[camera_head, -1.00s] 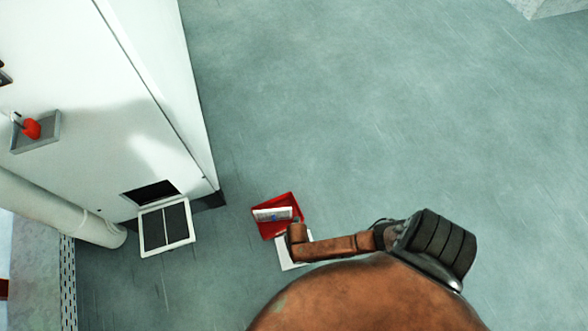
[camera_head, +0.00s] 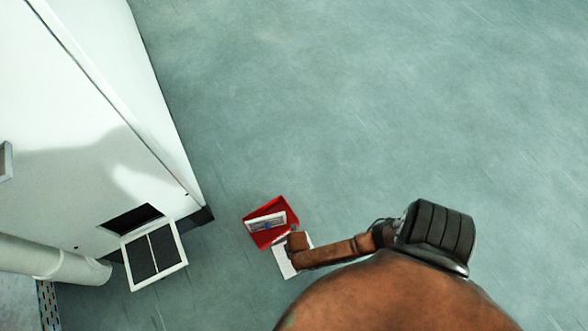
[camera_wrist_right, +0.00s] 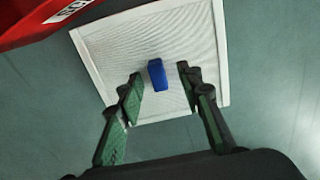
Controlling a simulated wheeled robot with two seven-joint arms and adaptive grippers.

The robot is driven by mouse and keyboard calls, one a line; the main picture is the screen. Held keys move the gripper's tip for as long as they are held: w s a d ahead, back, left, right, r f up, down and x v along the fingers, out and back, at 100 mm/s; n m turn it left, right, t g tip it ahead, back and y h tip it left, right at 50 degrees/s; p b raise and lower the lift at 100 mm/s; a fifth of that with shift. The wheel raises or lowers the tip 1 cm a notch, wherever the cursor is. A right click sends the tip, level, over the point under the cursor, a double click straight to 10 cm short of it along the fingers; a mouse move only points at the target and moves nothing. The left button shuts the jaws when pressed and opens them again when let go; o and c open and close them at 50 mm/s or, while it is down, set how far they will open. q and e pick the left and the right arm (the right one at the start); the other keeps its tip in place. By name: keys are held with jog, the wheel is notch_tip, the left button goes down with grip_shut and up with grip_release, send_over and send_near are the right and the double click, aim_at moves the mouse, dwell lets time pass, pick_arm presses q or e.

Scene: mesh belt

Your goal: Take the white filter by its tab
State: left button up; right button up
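The white filter (camera_wrist_right: 110,60) is a square framed mesh panel with a blue tab (camera_wrist_right: 157,73) standing near its middle. In the head view the filter (camera_head: 282,263) shows only in part beside the red bin, since my right arm covers some of it. My right gripper (camera_wrist_right: 160,82) is open over the filter, with a finger on each side of the blue tab and a visible gap on both sides. My left gripper is in neither view.
A red bin (camera_head: 262,237) with a white labelled item (camera_head: 265,222) inside sits right against the filter. A white cabinet (camera_head: 85,130) has a dark slot (camera_head: 132,219) with a white-framed dark panel (camera_head: 153,256) below it. The grey floor to the right is clear.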

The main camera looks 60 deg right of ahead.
jog(key=shift+c, duration=0.3)
grip_shut()
jog(key=shift+r, duration=0.1)
dwell(0.4)
